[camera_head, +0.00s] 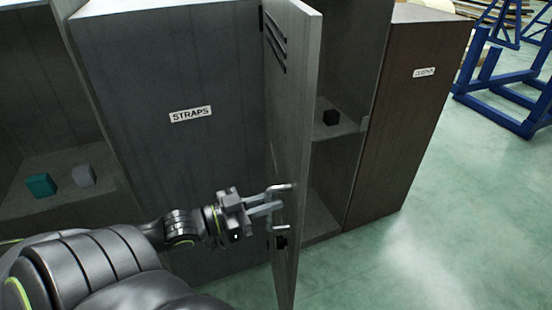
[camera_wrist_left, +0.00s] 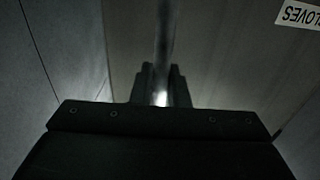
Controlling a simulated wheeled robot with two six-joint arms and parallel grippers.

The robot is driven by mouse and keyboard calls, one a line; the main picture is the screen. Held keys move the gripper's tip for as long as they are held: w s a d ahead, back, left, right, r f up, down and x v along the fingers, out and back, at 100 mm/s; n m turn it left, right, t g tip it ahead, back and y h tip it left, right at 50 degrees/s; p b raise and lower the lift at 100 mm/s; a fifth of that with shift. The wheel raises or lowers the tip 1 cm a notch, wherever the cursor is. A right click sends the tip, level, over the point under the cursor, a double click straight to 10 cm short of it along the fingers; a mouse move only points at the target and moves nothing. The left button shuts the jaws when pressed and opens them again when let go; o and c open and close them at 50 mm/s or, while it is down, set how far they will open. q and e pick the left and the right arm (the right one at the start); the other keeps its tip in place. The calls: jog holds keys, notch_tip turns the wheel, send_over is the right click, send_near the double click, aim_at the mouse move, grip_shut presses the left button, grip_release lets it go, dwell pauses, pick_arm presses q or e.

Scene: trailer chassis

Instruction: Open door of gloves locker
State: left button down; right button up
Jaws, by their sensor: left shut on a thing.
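The gloves locker door (camera_head: 299,120) stands swung out toward me in the head view, seen nearly edge-on, with dark vent slots near its top. Its GLOVES label (camera_wrist_left: 298,14) shows upside down in the left wrist view. A metal handle (camera_head: 280,188) sticks out from the door's left face. My left gripper (camera_head: 268,203) is shut on the handle, whose bar (camera_wrist_left: 164,45) runs up between the fingers in the left wrist view. The open locker (camera_head: 337,131) shows a shelf with a small black block (camera_head: 331,117). My right gripper is out of view.
A closed locker labelled STRAPS (camera_head: 190,114) stands left of the door. An open compartment at far left holds a teal block (camera_head: 41,185) and a grey block (camera_head: 83,175). A brown locker (camera_head: 415,110) stands to the right. Green floor (camera_head: 430,240) is clear at right, before a blue frame (camera_head: 505,90).

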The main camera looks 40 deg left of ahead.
pick_arm(q)
jog(key=shift+s+a+r, duration=0.1)
jog(key=shift+a+r, duration=0.05)
dwell(0.3)
jog(key=c, duration=1.6)
grip_release()
jog(key=shift+o, duration=0.5)
jog(key=shift+a, duration=0.1)
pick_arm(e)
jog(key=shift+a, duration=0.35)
pick_arm(q)
jog(key=p+v, duration=0.3)
jog(key=v, duration=1.4)
jog(key=shift+a, duration=0.2)
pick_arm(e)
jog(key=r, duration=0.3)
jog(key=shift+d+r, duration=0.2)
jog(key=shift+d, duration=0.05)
